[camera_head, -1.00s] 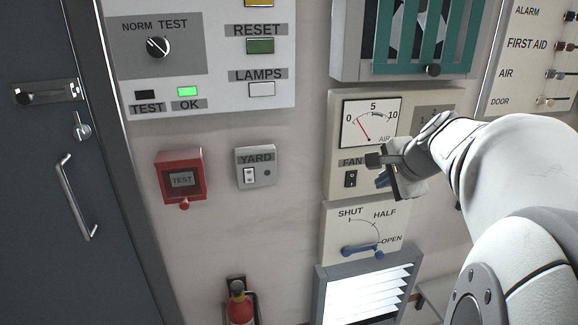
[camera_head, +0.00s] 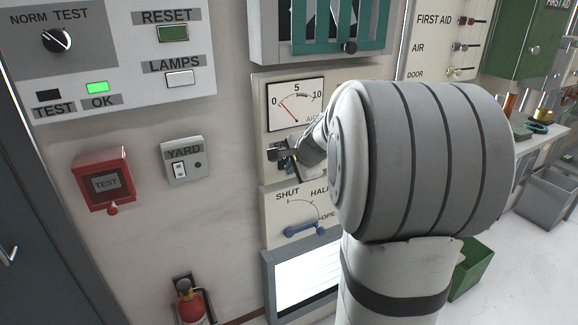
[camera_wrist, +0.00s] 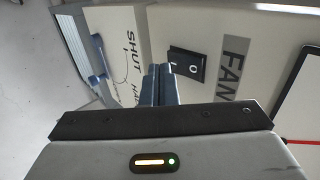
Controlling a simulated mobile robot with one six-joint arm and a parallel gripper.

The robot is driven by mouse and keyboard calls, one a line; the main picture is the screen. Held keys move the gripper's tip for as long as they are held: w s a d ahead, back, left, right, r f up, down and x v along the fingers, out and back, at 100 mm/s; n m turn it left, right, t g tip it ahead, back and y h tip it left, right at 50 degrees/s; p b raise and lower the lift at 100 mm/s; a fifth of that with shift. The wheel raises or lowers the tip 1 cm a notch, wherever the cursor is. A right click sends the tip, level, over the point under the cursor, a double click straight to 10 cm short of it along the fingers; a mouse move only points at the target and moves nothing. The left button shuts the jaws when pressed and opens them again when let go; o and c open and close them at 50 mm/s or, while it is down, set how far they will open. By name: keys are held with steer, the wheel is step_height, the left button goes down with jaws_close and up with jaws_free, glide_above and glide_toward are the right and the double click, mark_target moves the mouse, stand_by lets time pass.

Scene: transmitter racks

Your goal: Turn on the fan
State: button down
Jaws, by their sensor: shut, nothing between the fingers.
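The fan switch (camera_wrist: 188,64) is a black rocker marked I and O, beside the FAN label (camera_wrist: 236,66) in the wrist view. In the head view my gripper hides most of the switch and its label. My gripper (camera_wrist: 157,70) is shut and empty. In the wrist view its fingertips appear just beside the I end of the switch; I cannot tell whether they touch it. In the head view my gripper (camera_head: 286,156) is in front of the panel, below the AIR gauge (camera_head: 295,104), whose needle points low on the scale.
Below is the SHUT/HALF/OPEN panel with a blue lever (camera_head: 305,230), above a louvred vent (camera_head: 268,290). A teal-barred guard (camera_head: 338,25) is above. A fire extinguisher (camera_head: 192,300) stands low.

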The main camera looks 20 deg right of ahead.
steer(key=shift+w, duration=0.45)
steer(key=shift+w+f, duration=0.15)
steer(key=shift+w, duration=0.05)
steer(key=shift+r+p, duration=0.65)
steer(key=shift+r, duration=0.25)
steer(key=shift+s, duration=0.1)
